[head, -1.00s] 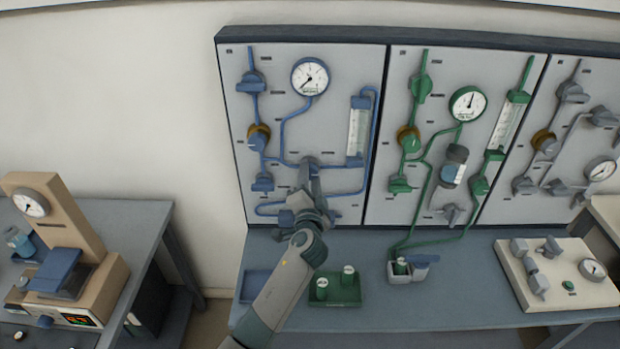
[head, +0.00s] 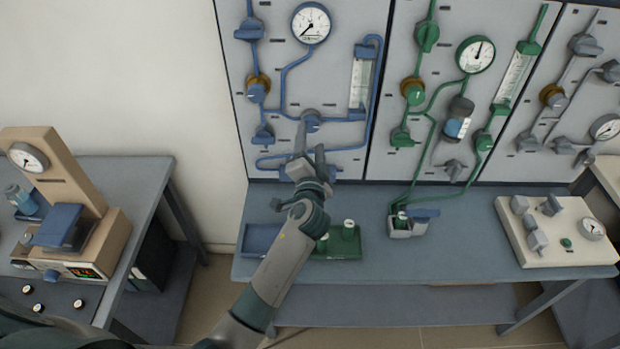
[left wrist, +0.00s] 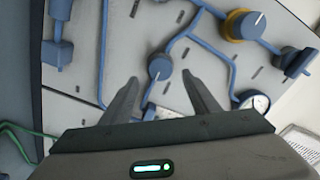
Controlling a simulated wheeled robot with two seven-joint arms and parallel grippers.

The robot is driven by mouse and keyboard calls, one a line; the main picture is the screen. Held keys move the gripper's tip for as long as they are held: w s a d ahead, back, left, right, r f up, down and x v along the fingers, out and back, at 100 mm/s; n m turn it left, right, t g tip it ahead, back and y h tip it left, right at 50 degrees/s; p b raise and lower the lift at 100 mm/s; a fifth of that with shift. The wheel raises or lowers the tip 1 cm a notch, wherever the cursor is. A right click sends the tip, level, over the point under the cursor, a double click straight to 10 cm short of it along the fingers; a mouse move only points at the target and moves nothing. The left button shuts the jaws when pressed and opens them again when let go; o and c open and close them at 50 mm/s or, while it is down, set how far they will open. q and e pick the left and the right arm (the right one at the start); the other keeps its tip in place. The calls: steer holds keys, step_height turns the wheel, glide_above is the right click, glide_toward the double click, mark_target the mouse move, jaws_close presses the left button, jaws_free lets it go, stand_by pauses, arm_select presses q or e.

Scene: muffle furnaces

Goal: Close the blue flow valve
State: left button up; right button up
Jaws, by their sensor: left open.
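The blue-piped panel (head: 340,25) carries several blue valves and knobs; their labels are too small to read. A round blue knob (head: 312,122) with a grey top edge sits at its middle. In the left wrist view this knob (left wrist: 160,67) has a white pointer line and lies ahead of the gap between my fingers. My left gripper (head: 311,145) is open and empty, in front of the panel just below the knob. Its two fingers (left wrist: 160,80) also show in the left wrist view. I cannot tell whether they touch the knob. My right gripper is not in view.
Other blue controls are a brass-collared knob (head: 257,88), an upper valve (head: 249,28) and a lower valve (head: 263,135). A flow tube (head: 360,82) and gauge (head: 311,23) share the panel. Below, the bench (head: 460,250) holds a green tray (head: 340,250) and a blue tray (head: 258,238).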

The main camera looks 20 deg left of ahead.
arm_select(q)
steer(key=b+v, duration=0.3)
steer(key=v, duration=0.9)
steer(key=shift+s, duration=0.2)
